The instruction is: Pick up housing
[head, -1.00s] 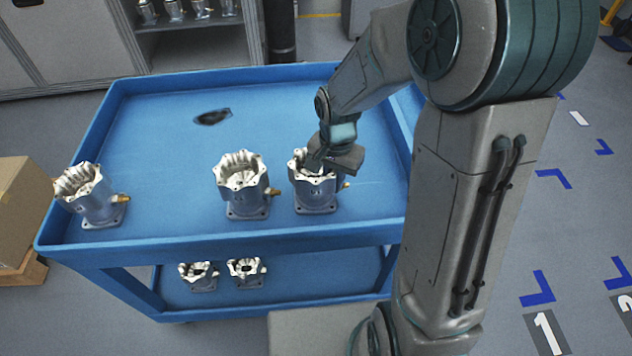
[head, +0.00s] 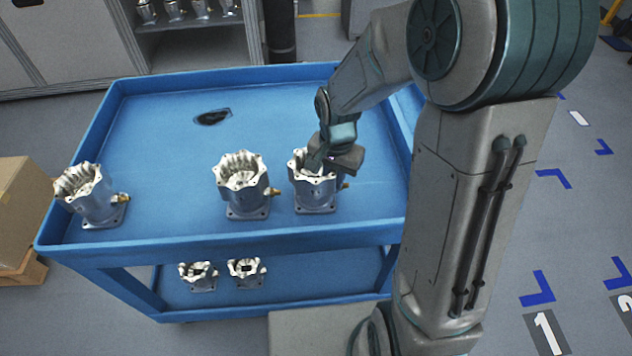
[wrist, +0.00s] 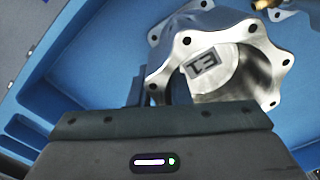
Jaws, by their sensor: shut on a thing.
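Three silver machined housings with scalloped open tops stand on the blue cart's top tray (head: 165,150). The right housing (head: 314,190) is at my gripper (head: 322,160), which is shut on its rim from above. Its square base appears to rest on the tray. The middle housing (head: 242,185) and the left housing (head: 92,195) stand apart from it. In the wrist view the held housing (wrist: 215,60) fills the upper middle, with bolt holes around its rim and a dark mark inside. The fingertips are mostly hidden by the gripper body and the rim.
Two more housings (head: 246,272) sit on the cart's lower shelf. The tray has raised walls (head: 230,237) and a dark patch (head: 212,117) toward the back. A cardboard box (head: 20,210) stands left of the cart.

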